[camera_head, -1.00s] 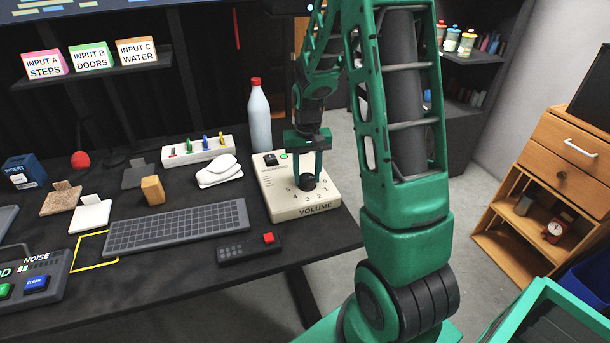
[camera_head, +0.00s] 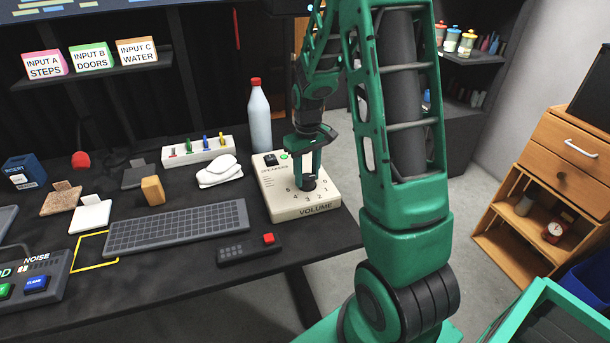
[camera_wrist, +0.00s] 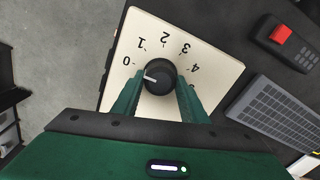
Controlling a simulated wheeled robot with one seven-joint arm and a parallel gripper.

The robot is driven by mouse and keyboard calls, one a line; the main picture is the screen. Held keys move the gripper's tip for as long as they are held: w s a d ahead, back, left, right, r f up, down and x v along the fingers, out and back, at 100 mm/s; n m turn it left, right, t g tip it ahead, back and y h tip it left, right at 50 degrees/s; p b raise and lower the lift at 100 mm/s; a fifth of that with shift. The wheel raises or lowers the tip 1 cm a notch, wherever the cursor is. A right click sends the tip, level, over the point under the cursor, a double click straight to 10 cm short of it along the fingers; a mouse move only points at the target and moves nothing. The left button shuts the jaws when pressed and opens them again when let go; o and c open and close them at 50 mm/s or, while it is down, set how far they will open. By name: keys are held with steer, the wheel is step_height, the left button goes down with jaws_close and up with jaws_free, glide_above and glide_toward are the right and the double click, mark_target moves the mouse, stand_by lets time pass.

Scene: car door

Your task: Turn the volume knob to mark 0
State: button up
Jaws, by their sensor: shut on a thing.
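The volume knob (camera_wrist: 160,76) is a round black dial with a white pointer line. It sits on the cream VOLUME box (camera_head: 275,202) at the right end of the desk. Numerals 0 to 4 show around it in the wrist view. The pointer faces left there, close to the 0 mark (camera_wrist: 127,61) but slightly below its direction. My gripper (camera_wrist: 157,88) points down over the box, its green fingers on either side of the knob and shut on it. In the head view the fingers (camera_head: 309,178) partly hide the knob.
A white bottle with a red cap (camera_head: 259,118) stands just behind the box. A dark remote with a red button (camera_head: 248,250) and a keyboard (camera_head: 177,227) lie to the left. The floor right of the desk edge is clear near the box.

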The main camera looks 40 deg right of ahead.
mark_target(307, 176)
steer(key=shift+w+d+r, duration=0.15)
steer(key=shift+w, duration=0.05)
steer(key=o, duration=1)
steer(key=shift+o, duration=0.2)
steer(key=shift+s, duration=0.1)
step_height(307, 176, up, 10)
steer(key=shift+r, duration=0.25)
